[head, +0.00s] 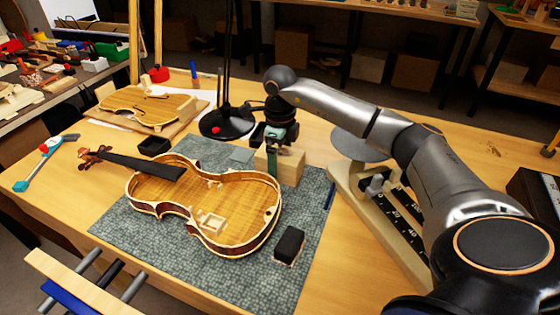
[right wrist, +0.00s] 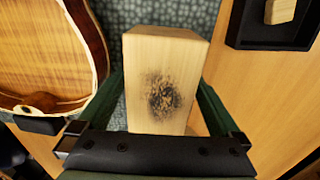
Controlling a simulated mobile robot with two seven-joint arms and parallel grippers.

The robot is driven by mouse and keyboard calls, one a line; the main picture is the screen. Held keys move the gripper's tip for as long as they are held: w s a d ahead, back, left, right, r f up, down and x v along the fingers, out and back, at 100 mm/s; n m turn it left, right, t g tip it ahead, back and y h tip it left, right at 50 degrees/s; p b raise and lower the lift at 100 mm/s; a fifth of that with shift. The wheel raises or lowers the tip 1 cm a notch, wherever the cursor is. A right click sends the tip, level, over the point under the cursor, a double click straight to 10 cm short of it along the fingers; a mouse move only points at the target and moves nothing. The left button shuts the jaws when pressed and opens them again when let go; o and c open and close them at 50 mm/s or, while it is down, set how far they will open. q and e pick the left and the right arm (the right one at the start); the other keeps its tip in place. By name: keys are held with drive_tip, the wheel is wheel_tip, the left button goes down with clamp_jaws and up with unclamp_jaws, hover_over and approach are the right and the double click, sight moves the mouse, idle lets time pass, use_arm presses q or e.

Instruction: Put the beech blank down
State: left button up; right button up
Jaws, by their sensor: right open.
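The beech blank (head: 290,166) is a pale wood block at the back right edge of the grey mat, just behind the violin body. In the right wrist view the blank (right wrist: 160,70) has a dark speckled patch on its near face. My right gripper (head: 273,163) is open, its green fingers on either side of the blank. In the right wrist view my gripper (right wrist: 162,95) shows gaps between fingers and wood. The blank's underside is hidden, but it appears to rest on the surface. My left gripper is out of view.
The open violin body (head: 235,191) lies on the mat (head: 120,233), close left of the blank. A black block (head: 289,245) lies in front. A lamp base (head: 227,122) stands behind. A dark tray (right wrist: 240,25) is near the blank's far right. The mat's front left is clear.

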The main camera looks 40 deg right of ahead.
sight(280, 153)
wheel_tip(280, 153, up, 12)
drive_tip(key=shift+r+p, duration=0.15)
drive_tip(key=shift+p, duration=0.55)
